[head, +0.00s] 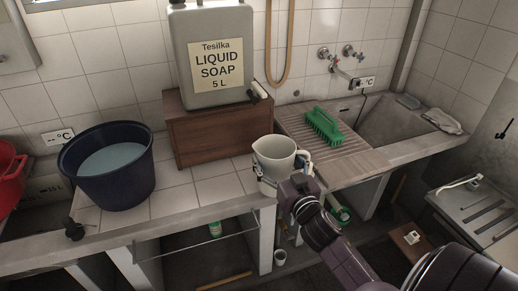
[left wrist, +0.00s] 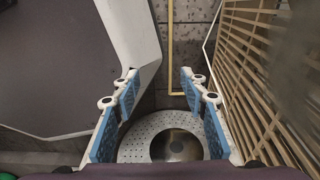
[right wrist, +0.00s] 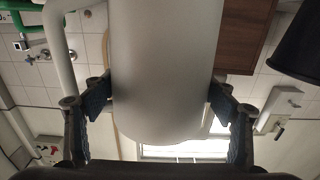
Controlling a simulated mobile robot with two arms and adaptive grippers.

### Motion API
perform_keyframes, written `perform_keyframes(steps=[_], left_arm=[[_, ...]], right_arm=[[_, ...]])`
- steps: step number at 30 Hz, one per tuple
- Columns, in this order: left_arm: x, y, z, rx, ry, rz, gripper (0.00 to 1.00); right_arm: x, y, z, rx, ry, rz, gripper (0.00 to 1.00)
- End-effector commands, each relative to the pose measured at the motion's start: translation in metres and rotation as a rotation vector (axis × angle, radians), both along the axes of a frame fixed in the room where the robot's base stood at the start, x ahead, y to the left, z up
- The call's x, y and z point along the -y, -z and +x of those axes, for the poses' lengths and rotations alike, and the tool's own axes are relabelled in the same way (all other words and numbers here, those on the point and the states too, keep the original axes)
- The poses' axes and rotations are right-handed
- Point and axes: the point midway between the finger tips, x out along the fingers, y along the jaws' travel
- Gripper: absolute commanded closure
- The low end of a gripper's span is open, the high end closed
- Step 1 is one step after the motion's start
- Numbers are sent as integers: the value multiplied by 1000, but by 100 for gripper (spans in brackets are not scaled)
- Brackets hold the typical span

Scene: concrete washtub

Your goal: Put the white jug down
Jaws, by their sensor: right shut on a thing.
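The white jug (head: 276,157) is upright at the front edge of the tiled counter, left of the ribbed drainboard, in the head view. My right gripper (head: 284,180) is shut on its body from the front. In the right wrist view the jug (right wrist: 163,70) fills the middle between the two fingers, with its handle at the left. I cannot tell whether its base touches the counter or hangs just clear. My left gripper (left wrist: 158,85) is open and empty in the left wrist view; it does not show in the head view.
A soap canister (head: 214,55) stands on a wooden box (head: 205,135) behind the jug. A dark blue water tub (head: 107,168) is at left. A green brush (head: 324,125) lies on the drainboard (head: 345,160), beside the sink. Bare tiles (head: 185,200) lie left of the jug.

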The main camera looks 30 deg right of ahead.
Motion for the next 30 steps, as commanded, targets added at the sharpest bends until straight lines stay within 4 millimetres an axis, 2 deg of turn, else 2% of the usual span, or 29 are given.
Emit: perform_keyframes(steps=[1, 6, 15, 18, 22, 27, 30], left_arm=[[0, -3, -2, -3, 0, 1, 60], [0, -8, -3, -4, 0, 1, 60], [0, -12, 0, -1, 0, 0, 60], [0, -12, 1, 1, 0, 0, 60], [0, -12, 3, 4, 1, 0, 60], [0, -7, 4, 6, 1, -1, 60], [1, -6, 4, 6, 1, -1, 60]], right_arm=[[3, -4, 15, 3, -1, -3, 48], [14, -4, 57, 3, 0, -5, 48], [30, -2, 124, 1, 0, -1, 48], [33, -2, 136, 0, 0, -2, 48], [35, 0, 142, 0, -1, -1, 48], [34, 26, 142, -4, 0, 2, 48], [35, 34, 142, -2, 0, 0, 48]])
